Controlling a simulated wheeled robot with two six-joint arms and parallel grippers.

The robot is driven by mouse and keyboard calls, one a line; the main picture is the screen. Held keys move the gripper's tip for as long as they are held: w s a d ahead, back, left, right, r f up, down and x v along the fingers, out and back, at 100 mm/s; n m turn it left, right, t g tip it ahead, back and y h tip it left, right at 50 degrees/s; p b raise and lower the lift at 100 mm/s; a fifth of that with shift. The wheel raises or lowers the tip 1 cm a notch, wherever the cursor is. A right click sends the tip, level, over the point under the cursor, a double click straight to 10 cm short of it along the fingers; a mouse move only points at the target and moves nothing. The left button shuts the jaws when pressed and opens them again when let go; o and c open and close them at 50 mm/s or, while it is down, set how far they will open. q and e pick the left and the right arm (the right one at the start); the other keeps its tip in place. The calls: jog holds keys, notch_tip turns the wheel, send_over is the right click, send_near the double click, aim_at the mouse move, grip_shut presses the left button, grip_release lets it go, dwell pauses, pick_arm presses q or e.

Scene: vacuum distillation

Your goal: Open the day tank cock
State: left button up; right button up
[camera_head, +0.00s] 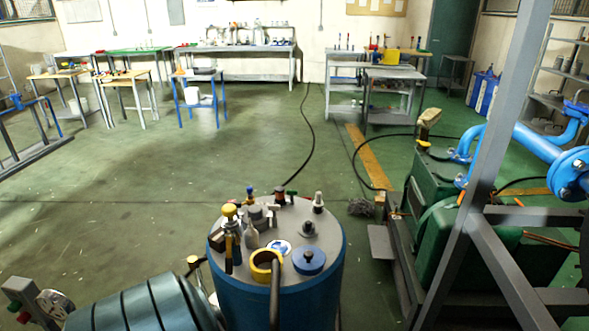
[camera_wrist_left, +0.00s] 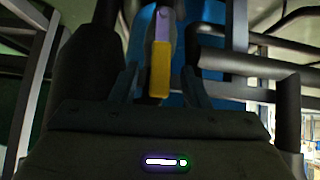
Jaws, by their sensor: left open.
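In the left wrist view, a lever handle (camera_wrist_left: 160,68) with a yellow grip and a pale lilac upper part points toward my wrist. It looks like the handle of a cock, but its body is hidden. My left gripper (camera_wrist_left: 161,82) is open, with one dark finger on each side of the handle. I cannot tell whether either finger touches it. A blue surface shows behind it. In the head view, neither gripper shows, and I cannot tell where this handle is.
A blue drum (camera_head: 284,300) with a grey lid and several fittings stands at front centre. A dark ribbed cylinder (camera_head: 140,306) lies left of it. A grey frame (camera_head: 483,165) and blue pipes (camera_head: 535,142) stand at right. Workbenches line the back; the middle floor is clear.

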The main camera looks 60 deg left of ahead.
pick_arm(q)
jog(key=p+v, duration=0.6)
jog(key=v, duration=0.4)
jog(key=shift+d+r, duration=0.2)
jog(key=shift+s+f, duration=0.1)
jog(key=shift+s, duration=0.05)
jog(key=s+a+f+m+g+h+b, duration=0.1)
jog(key=s+a+f+m+g+h, duration=0.1)
jog(key=s+m, duration=0.3)
jog(key=s+a+f+m+g+h, duration=0.1)
jog(key=s+f+m+g+h, duration=0.2)
jog(key=s, duration=0.6)
jog(key=f+m, duration=0.1)
jog(key=m, duration=0.1)
jog(key=shift+a+f+m+h+b, duration=0.15)
jog(key=shift+a+m+h+b, duration=0.15)
jog(key=shift+a+b, duration=0.05)
